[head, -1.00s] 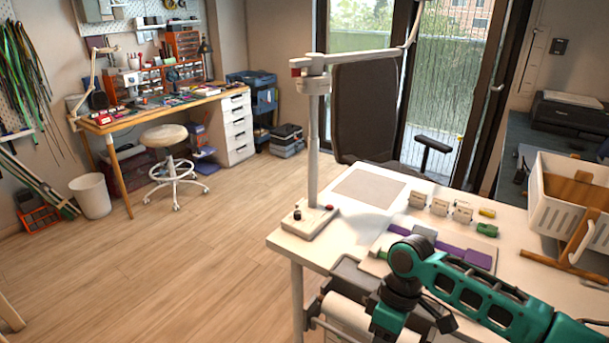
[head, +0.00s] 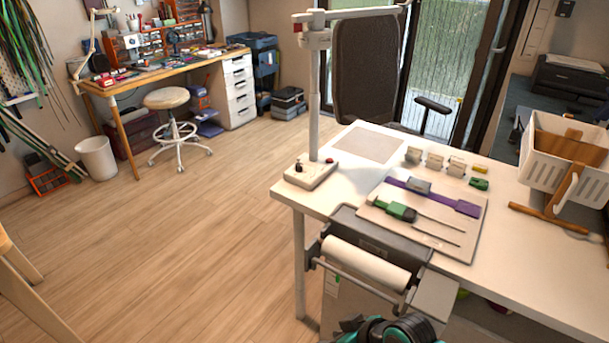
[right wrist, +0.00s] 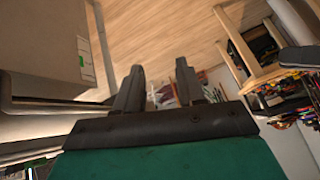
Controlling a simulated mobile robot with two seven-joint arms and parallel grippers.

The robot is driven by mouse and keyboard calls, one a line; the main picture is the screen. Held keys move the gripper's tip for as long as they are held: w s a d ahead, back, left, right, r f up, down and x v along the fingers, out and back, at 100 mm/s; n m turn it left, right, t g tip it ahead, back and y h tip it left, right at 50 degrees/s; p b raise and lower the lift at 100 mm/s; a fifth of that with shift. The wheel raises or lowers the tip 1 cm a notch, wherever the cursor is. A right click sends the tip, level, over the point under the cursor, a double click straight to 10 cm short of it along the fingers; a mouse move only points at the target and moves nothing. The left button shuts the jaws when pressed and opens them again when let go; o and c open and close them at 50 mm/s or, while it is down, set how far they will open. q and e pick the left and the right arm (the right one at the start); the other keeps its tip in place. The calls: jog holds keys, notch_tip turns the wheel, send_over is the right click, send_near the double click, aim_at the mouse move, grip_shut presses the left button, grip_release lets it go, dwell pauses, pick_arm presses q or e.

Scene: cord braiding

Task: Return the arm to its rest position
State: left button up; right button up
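My right gripper (right wrist: 158,82) shows in the right wrist view with its two dark fingers apart and nothing between them. It points over the floor, beside the table's roller side. In the head view only a teal and black part of my arm shows at the bottom edge, below the table. My left gripper is not in view. On the white table (head: 510,235), a pale board (head: 448,247) carries a purple strip (head: 466,207) and a green-handled tool (head: 400,210) with thin prongs. No gripper touches them.
A paper roll (head: 366,263) hangs on the table's near side. A post stand (head: 313,170) is at the left corner. Several small blocks and a white basket (head: 565,165) are on the table. The floor to the left (head: 200,240) is clear. A wooden stool (right wrist: 250,55) shows in the right wrist view.

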jog(key=s+d+m+t+h, duration=0.4)
jog(key=s+d+t, duration=0.2)
jog(key=d, duration=0.5)
jog(key=shift+s+d+r+t, duration=0.3)
jog(key=shift+s+d+r, duration=0.1)
jog(key=shift+s, duration=0.6)
